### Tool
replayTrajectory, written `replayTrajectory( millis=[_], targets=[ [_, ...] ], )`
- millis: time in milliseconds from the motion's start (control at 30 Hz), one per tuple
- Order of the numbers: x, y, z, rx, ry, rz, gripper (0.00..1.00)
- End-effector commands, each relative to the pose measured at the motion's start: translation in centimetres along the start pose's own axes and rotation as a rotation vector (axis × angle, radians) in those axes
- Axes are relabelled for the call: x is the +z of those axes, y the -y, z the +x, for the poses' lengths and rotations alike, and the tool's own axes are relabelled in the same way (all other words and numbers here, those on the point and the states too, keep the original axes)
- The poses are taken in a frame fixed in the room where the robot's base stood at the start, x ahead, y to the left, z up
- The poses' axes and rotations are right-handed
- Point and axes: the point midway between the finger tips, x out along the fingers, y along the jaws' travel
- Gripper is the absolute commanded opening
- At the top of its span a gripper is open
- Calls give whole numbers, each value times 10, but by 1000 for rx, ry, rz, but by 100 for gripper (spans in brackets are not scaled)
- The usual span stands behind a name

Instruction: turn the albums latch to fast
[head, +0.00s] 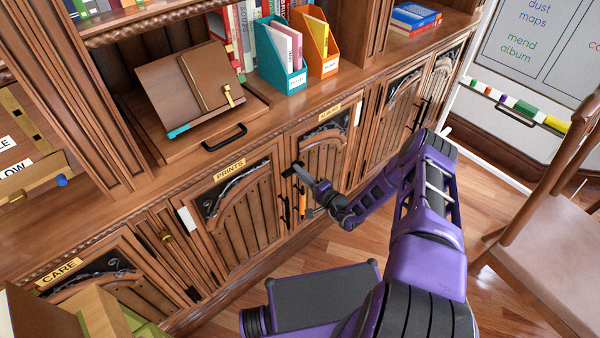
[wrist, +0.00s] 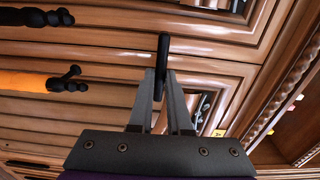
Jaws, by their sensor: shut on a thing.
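The albums door (head: 322,160) is a carved wooden cabinet door in the head view, under a small yellow label (head: 328,112) whose text is hard to read. My gripper (head: 300,172) is at the upper left part of this door. In the wrist view my gripper (wrist: 161,88) is shut on a slim black bar, the latch lever (wrist: 163,48), which sticks out past the fingertips. The latch's base is mostly hidden behind my fingers, and I cannot tell its set position.
Black-and-orange handle (head: 302,205) hangs just below my gripper; it also shows in the wrist view (wrist: 35,81). The prints door (head: 240,205) is to the left. A wooden chair (head: 545,235) stands on the right.

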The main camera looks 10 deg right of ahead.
Motion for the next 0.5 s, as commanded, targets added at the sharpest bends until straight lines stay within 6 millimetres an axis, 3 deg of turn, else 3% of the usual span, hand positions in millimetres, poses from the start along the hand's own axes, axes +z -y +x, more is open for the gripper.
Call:
replayTrajectory(
  millis=[267, 300, 433, 500],
  targets=[
    [-1, 0, 0, 1, -1, -2, 0],
    [-1, 0, 0, 1, -1, -2, 23],
    [-1, 0, 0, 1, -1, -1, 46],
    [-1, 0, 0, 1, -1, -1, 46]
  ],
)
